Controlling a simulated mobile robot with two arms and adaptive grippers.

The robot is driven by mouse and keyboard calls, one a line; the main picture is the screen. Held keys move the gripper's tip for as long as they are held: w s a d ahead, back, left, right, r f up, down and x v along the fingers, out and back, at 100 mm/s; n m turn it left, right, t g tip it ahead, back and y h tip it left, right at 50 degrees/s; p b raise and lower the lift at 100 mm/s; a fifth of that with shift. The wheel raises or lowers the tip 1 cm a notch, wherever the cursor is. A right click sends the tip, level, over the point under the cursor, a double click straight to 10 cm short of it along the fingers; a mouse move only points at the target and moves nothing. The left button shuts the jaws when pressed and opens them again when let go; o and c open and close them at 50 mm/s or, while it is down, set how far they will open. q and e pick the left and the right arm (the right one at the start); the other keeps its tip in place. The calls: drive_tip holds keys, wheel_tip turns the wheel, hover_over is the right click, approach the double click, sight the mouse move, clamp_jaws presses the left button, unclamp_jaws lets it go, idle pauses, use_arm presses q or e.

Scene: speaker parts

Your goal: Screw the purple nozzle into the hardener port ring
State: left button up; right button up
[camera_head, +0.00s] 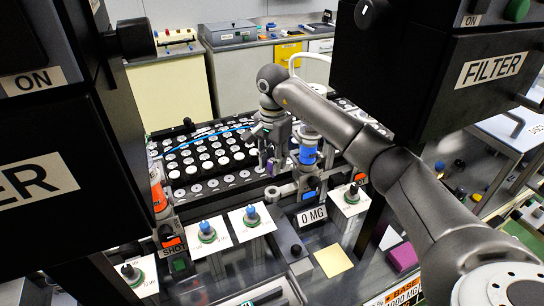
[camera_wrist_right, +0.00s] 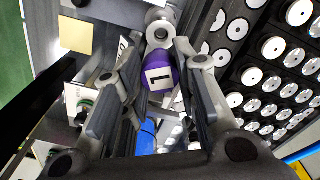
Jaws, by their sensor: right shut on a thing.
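My right gripper (camera_head: 272,150) reaches in from the right and points down over the bench. It is shut on the purple nozzle, a small part that shows between the fingers in the wrist view (camera_wrist_right: 159,72) with a white label and a dark mark. In the head view the nozzle (camera_head: 270,164) is a small, partly hidden purple patch below the gripper. A silver ring (camera_head: 272,192), seemingly the hardener port ring, lies just below it. In the wrist view the ring (camera_wrist_right: 160,32) is just beyond the nozzle's end. I cannot tell whether they touch. My left gripper is not in view.
A blue-banded cylinder (camera_head: 308,154) stands close right of the gripper. A black rack of white round parts (camera_head: 205,158) lies behind. Large black boxes (camera_head: 455,75) flank the workspace. White panels with green-and-blue knobs (camera_head: 208,232) and a yellow note (camera_head: 333,261) lie in front.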

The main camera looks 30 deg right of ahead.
sight(272, 175)
drive_tip(key=shift+w+f, duration=0.15)
drive_tip(key=shift+f, duration=0.1)
drive_tip(key=shift+f+b, duration=0.6)
wheel_tip(272, 175, down, 3)
drive_tip(key=shift+f+b, duration=0.15)
drive_tip(key=shift+b, duration=1.05)
drive_tip(key=shift+f+b, duration=0.3)
drive_tip(key=shift+f, duration=0.25)
drive_tip(key=shift+f+b, duration=1.35)
drive_tip(key=shift+f, duration=0.05)
